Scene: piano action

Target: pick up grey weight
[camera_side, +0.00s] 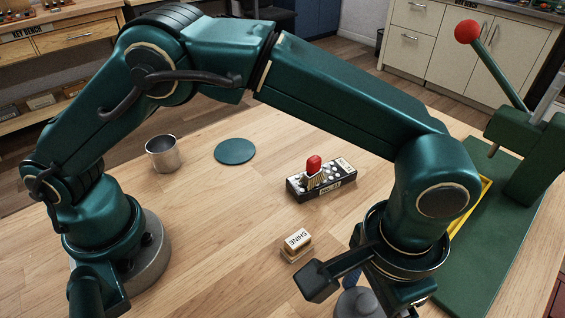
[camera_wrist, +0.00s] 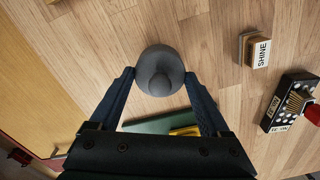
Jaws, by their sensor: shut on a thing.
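The grey weight (camera_wrist: 160,72) is a round, dark grey body with a knob on top, seen from above in the wrist view. My gripper (camera_wrist: 158,78) is shut on it, with one dark blue finger against each side. In the side view the weight (camera_side: 357,303) shows at the bottom edge, partly hidden by my gripper and cut off by the frame. Its underside is hidden, so I cannot tell whether it touches the table.
A wood block marked SHINE (camera_side: 297,241) and a black box (camera_side: 327,182) with a red-topped brush stand nearby. A teal disc (camera_side: 235,151) and a metal cup (camera_side: 163,154) are farther back. A green press (camera_side: 530,160) and a yellow tray (camera_side: 484,190) are at right.

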